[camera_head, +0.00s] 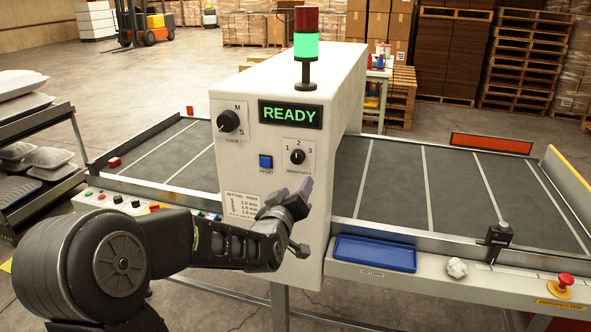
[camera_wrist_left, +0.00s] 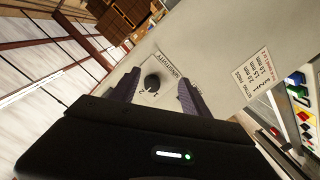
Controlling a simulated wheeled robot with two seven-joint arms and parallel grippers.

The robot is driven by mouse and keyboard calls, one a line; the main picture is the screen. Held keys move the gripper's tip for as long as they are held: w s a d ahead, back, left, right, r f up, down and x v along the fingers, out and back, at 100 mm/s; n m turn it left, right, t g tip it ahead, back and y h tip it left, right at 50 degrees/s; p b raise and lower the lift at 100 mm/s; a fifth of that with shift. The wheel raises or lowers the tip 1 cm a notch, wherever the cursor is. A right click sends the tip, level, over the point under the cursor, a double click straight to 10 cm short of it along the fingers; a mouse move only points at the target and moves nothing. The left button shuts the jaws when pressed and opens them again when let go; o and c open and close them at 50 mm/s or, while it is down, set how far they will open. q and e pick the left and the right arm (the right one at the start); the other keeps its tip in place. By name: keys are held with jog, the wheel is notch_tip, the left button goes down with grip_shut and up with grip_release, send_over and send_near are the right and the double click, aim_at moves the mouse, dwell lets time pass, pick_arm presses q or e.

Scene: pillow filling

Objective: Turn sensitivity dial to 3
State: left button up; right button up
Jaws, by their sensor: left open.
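The sensitivity dial (camera_head: 297,157) is a black knob on a small pale plate marked 1, 2 and 3, on the front of the white machine housing. Its white mark looks turned up towards 2, but it is small. In the left wrist view the dial (camera_wrist_left: 152,82) lies ahead, between the two fingers and apart from them. My left gripper (camera_head: 294,190) is open and empty, just below the dial in the head view. It also shows in the left wrist view (camera_wrist_left: 156,92). My right gripper is not in view.
A guide knob (camera_head: 229,121) and a blue reset button (camera_head: 265,162) sit left of the dial. A lit READY display (camera_head: 290,114) is above it. A settings label (camera_head: 243,206) is lower left. A blue tray (camera_head: 375,252) stands right of the housing, on the conveyor's front ledge.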

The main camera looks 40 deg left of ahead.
aim_at(297, 160)
pick_arm(q)
jog(key=r, duration=0.1)
jog(key=a+r, duration=0.1)
jog(key=r, duration=0.1)
jog(key=shift+s+a+r+t+y, duration=0.25)
jog(key=shift+s+r+t+y, duration=0.05)
jog(key=shift+s+y, duration=0.1)
jog(key=shift+w, duration=0.1)
jog(key=p+x, duration=0.1)
jog(key=x, duration=0.6)
jog(key=shift+w+a+p, duration=0.2)
jog(key=shift+w+p, duration=0.15)
jog(key=shift+p, duration=0.05)
jog(key=shift+c, duration=0.5)
grip_shut()
